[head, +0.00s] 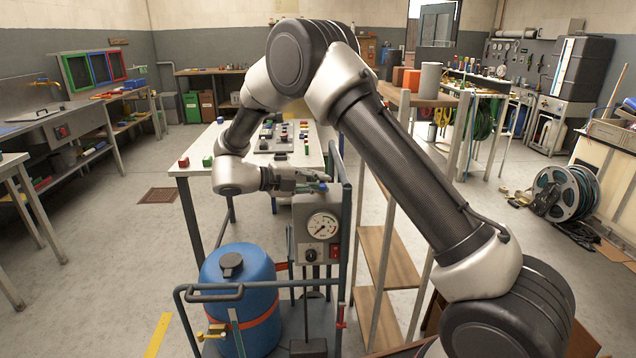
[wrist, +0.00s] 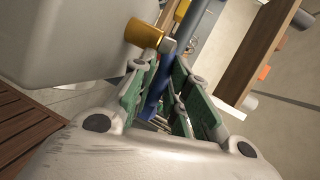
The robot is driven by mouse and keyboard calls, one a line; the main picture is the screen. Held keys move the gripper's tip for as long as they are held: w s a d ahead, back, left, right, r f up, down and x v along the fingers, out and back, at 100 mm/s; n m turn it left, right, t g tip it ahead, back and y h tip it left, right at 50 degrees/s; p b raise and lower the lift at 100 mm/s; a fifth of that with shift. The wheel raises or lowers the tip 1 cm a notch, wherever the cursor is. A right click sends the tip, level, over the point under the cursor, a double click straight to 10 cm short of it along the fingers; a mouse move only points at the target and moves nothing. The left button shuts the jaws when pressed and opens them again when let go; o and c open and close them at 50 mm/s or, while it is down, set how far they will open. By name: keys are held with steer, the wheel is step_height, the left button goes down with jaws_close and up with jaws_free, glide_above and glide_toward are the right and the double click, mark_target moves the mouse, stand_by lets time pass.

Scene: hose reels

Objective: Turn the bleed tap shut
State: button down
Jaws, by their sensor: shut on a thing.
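The bleed tap shows in the wrist view as a brass-coloured body (wrist: 145,33) beside a pale grey housing, with a blue lever (wrist: 154,98) running down between my fingers. My gripper (wrist: 161,72) has green-padded fingers on either side of the blue lever and is shut on it. In the head view my gripper (head: 314,184) is at the top of the grey gauge box (head: 303,251), with a bit of blue at its tip. My fingers hide much of the tap there, and I cannot tell the lever's exact angle.
The gauge box stands on a trolley with a grey rail (head: 180,292) and a blue drum (head: 235,278), which has a yellow-handled tap (head: 212,333) low on its left. A white table (head: 190,163) is behind my gripper. Wooden shelving (head: 378,245) stands close on the right.

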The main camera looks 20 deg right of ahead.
stand_by(0.4)
steer(key=c, duration=1.4)
jaws_free()
steer(key=shift+a, duration=0.15)
steer(key=v, duration=1.2)
steer(key=shift+w+r, duration=0.1)
